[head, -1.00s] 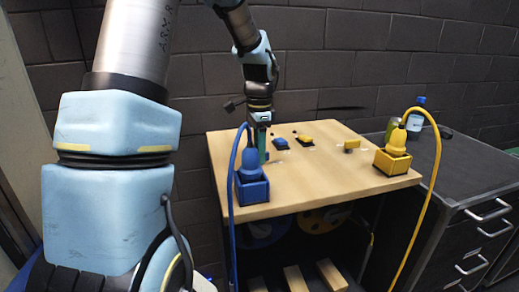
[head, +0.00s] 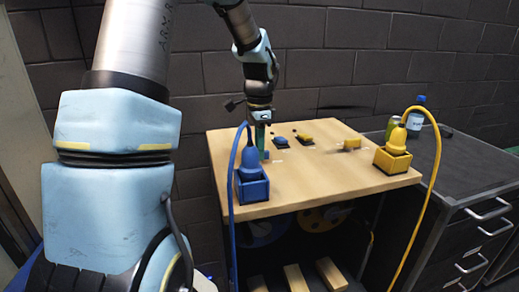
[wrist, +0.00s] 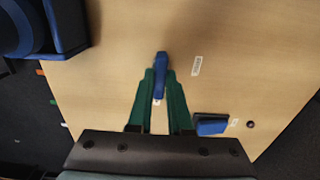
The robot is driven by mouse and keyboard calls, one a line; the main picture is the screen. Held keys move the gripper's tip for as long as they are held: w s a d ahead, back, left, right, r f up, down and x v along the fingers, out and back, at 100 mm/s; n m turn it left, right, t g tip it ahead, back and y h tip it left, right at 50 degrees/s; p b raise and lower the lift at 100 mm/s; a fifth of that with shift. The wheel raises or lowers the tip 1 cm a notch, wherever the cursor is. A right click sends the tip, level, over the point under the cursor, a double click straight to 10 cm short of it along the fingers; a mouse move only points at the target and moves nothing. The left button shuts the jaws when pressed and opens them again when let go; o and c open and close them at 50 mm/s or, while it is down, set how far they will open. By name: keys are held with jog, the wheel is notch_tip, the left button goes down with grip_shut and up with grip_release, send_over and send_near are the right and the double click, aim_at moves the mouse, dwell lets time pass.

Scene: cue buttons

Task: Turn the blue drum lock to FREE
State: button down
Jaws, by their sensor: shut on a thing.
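The blue drum lock's handle (wrist: 161,66) is a narrow blue bar on the wooden table top, pointing nearly straight up in the wrist view. My gripper (wrist: 160,76) is shut on it, with green fingertips on both sides of the bar. In the head view my gripper (head: 262,152) points down at the table's left part, behind the blue plug. A small bit of the blue handle (head: 267,156) shows there beside the fingers. A white label (wrist: 196,66) lies right of the handle and another (wrist: 156,102) is partly seen between the fingers. Their words are too small to read.
A blue plug (head: 251,162) stands in a blue box (head: 253,188), its cable hanging off the front. Blue (head: 281,140) and yellow (head: 305,138) buttons sit behind. A yellow handle (head: 349,145) and yellow plug (head: 396,140) are right. The middle front is clear.

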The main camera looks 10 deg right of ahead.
jog(key=shift+n, duration=0.4)
jog(key=n, duration=0.4)
jog(key=shift+w, duration=0.15)
jog(key=n, duration=0.4)
jog(key=shift+w+a, duration=0.1)
jog(key=n+p, duration=0.1)
jog(key=n, duration=0.4)
jog(key=shift+a, duration=0.15)
jog(key=shift+a+n+p, duration=0.15)
jog(key=shift+n+p, duration=0.15)
jog(key=shift+n, duration=1.7)
jog(key=shift+w, duration=0.1)
jog(key=c, duration=0.8)
grip_release()
jog(key=shift+c, duration=0.2)
